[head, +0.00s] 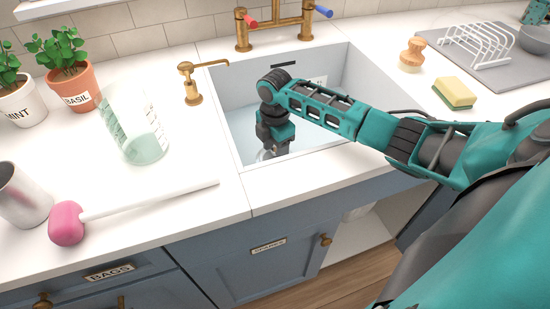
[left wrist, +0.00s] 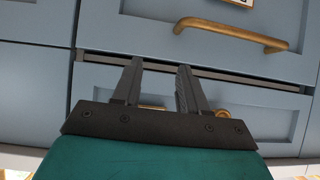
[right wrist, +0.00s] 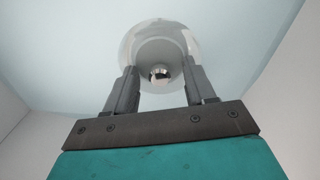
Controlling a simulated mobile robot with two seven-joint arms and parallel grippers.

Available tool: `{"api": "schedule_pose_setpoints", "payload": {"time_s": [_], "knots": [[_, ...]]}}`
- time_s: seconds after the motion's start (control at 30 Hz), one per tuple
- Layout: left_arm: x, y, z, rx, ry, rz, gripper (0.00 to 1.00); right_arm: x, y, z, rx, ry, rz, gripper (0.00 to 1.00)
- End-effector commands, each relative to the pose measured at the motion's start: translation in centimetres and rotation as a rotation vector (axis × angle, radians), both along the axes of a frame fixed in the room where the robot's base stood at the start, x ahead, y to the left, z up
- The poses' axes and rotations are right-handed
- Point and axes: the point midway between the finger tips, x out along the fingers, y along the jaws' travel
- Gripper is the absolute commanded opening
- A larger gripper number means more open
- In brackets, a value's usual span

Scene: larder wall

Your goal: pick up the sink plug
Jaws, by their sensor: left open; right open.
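The sink plug (right wrist: 160,72) shows in the right wrist view as a small shiny metal knob on a grey round. A paler ring surrounds it on the sink floor. My right gripper (head: 271,150) reaches down into the sink (head: 234,106). In the right wrist view its open fingers stand on either side of the plug, with the knob between and just beyond the tips. I cannot tell how much height is left between them. In the head view my gripper and wrist hide the plug. My left gripper (left wrist: 160,68) is open and empty, facing blue drawer fronts.
The brass tap (head: 274,30) stands behind the sink and a soap dispenser (head: 190,85) at its left corner. A sponge (head: 454,92), a brush (head: 412,54) and a dish rack (head: 490,45) are right.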

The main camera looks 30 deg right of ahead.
Motion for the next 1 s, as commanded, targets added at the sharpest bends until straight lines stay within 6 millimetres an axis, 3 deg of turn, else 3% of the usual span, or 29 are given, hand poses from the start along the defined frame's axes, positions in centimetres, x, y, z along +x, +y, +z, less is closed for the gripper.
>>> {"api": "schedule_pose_setpoints", "payload": {"time_s": [0.17,0.73,1.0], "knots": [[0.29,0.05,0.19,0.001,-0.006,0.001,0.43,0.0,-0.01,0.01,0.0,0.0,0.0,0.54],[0.38,0.14,0.23,0.002,-0.009,0.002,0.43,0.0,-0.05,0.06,-0.001,0.0,-0.001,0.0],[0.1,0.15,0.08,0.002,-0.003,0.002,0.43,0.02,-0.06,0.1,-0.001,-0.001,-0.001,0.0]]}}
